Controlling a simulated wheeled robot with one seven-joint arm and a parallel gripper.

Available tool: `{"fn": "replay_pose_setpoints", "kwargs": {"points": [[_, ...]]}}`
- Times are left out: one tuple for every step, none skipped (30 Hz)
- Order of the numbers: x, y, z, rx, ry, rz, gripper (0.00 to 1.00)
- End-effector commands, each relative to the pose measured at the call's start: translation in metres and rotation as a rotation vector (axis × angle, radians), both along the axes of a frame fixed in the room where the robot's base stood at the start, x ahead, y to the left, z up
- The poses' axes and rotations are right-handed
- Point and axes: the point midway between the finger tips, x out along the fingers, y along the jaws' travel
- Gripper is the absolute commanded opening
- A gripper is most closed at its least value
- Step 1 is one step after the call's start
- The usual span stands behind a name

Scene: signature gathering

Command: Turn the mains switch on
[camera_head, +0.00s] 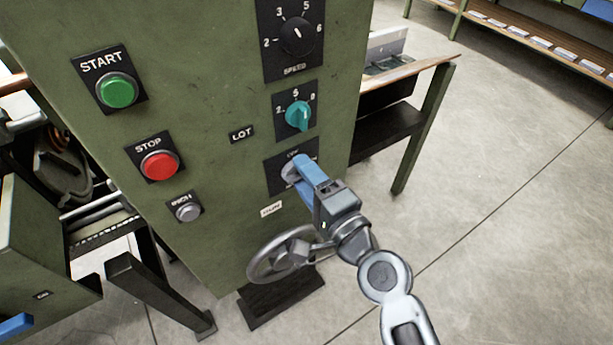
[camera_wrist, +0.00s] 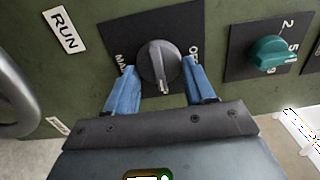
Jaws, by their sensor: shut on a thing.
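The mains switch is a grey rotary knob (camera_wrist: 156,58) on a black plate in the wrist view. A pale mark shows on its lower end there. OFF is printed at the knob's right and a partly hidden word starting with MA at its left. My gripper (camera_wrist: 157,70) has its two blue fingers on either side of the knob, shut on it. In the head view the knob (camera_head: 287,172) is mostly hidden behind the blue fingers of my gripper (camera_head: 299,168), which reaches in from the lower right.
A teal selector (camera_head: 298,114) and a black speed dial (camera_head: 297,36) sit above. Green START (camera_head: 118,91), red STOP (camera_head: 159,165) and a grey button (camera_head: 187,211) are to the left. A handwheel (camera_head: 262,266) stands out below, close to my wrist. Open floor lies right.

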Motion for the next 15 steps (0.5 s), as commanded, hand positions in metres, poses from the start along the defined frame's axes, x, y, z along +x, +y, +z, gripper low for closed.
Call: {"fn": "replay_pose_setpoints", "kwargs": {"points": [[0.0003, -0.0013, -0.0011, 0.001, 0.002, -0.003, 0.23], [0.0003, -0.0013, -0.0011, 0.001, 0.002, -0.003, 0.23], [0.0003, -0.0013, -0.0011, 0.001, 0.003, -0.003, 0.23], [0.0002, -0.0013, -0.0011, 0.000, 0.002, -0.003, 0.23], [0.0003, -0.0013, -0.0011, 0.000, 0.002, -0.003, 0.23], [0.0002, -0.0013, -0.0011, 0.000, 0.002, -0.003, 0.58], [0.0003, -0.0012, -0.0011, 0.000, 0.001, -0.002, 0.61], [0.0003, -0.0011, -0.0010, 0.000, 0.001, -0.002, 0.63], [0.0002, -0.0010, -0.0009, 0.000, 0.001, -0.002, 0.67], [0.0002, -0.0008, -0.0008, 0.000, 0.001, -0.002, 0.70], [0.0001, -0.0007, -0.0008, 0.000, 0.001, -0.002, 0.73], [0.0001, -0.0007, -0.0007, -0.001, 0.001, -0.001, 0.77], [0.0002, -0.0006, -0.0006, -0.001, 0.001, -0.001, 0.77], [0.0001, -0.0005, -0.0006, -0.001, 0.001, -0.001, 0.77], [0.0001, -0.0004, -0.0005, -0.001, 0.001, -0.001, 0.77]]}}
